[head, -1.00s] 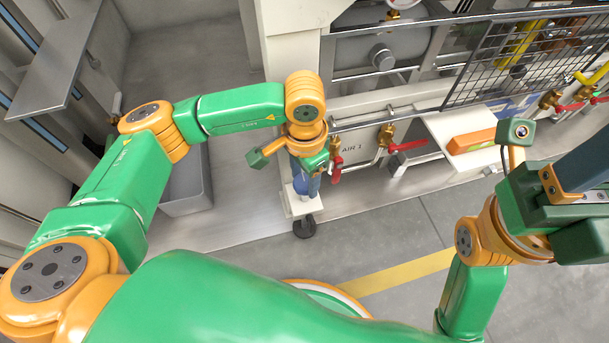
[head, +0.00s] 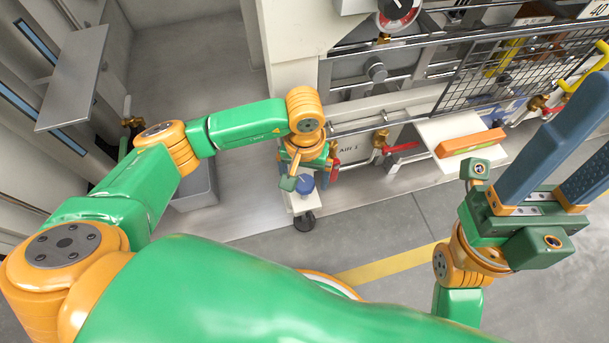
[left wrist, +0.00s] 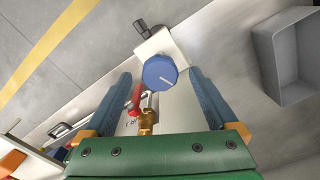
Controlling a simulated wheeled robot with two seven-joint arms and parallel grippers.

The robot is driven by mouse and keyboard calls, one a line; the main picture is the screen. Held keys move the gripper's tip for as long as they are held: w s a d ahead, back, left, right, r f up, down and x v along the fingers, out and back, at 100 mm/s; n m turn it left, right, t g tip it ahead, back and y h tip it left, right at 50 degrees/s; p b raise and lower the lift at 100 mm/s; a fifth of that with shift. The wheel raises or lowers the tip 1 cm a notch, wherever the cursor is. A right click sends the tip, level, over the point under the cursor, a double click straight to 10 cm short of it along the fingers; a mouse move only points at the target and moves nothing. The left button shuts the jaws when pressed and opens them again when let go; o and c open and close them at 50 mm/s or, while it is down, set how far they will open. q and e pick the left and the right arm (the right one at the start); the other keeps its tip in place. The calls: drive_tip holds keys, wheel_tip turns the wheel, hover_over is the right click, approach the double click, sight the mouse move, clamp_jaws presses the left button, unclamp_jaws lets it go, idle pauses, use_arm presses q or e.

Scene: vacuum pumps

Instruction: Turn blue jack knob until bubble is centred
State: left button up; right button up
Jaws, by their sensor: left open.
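The blue jack knob (head: 305,184) sits on a white foot bracket at the lower corner of the pump frame. In the left wrist view the round knob (left wrist: 160,72) has a pale line on its top. My left gripper (left wrist: 158,80) is open, its two blue fingers on either side of the knob with visible gaps. In the head view my left gripper (head: 303,170) is over the knob, its fingers mostly hidden. My right gripper (head: 562,165) is open and empty at the right, fingers pointing up.
Red-handled brass valves (head: 380,140) are close to the right of the knob. A grey bin (left wrist: 290,60) stands beside the frame. A wire mesh guard (head: 500,70) is at upper right. The floor in front is clear.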

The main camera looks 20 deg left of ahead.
use_arm(q)
drive_tip(key=shift+r, duration=0.5)
drive_tip(key=shift+r+p, duration=2.2)
drive_tip(key=shift+r, duration=0.9)
drive_tip(key=shift+f, duration=0.1)
